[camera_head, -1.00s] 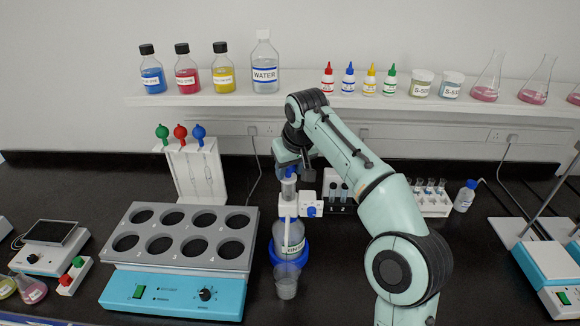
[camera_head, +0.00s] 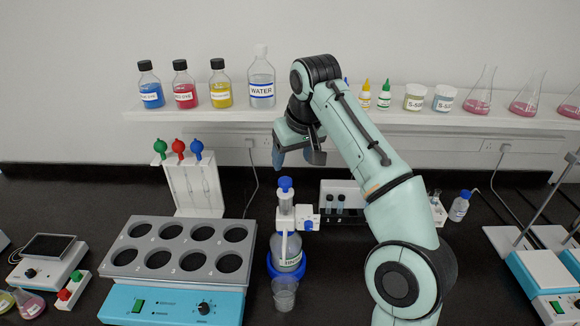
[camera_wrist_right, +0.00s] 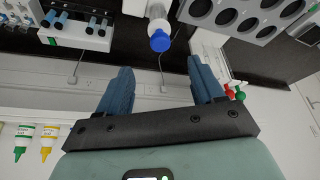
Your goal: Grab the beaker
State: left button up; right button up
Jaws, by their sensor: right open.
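A small clear beaker (camera_head: 285,293) stands upright on the black bench, in front of a bottle-top dispenser (camera_head: 288,245) with a blue cap and a blue base ring. My right gripper (camera_head: 294,160) is above the dispenser and a little behind it, clear of its cap. It is open and empty, its two blue fingers (camera_wrist_right: 162,95) apart in the right wrist view. That view shows the dispenser's blue cap (camera_wrist_right: 160,41) beyond the fingers. The beaker cannot be made out there. My left gripper is not in view.
A heating block (camera_head: 180,260) with several round wells stands left of the beaker. A tube rack (camera_head: 342,203) is behind right, partly hidden by my arm. A shelf (camera_head: 200,114) with bottles and flasks runs along the wall. The bench right of the beaker is partly covered by my arm.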

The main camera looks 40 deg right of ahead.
aim_at(284, 286)
jog(key=k, duration=1)
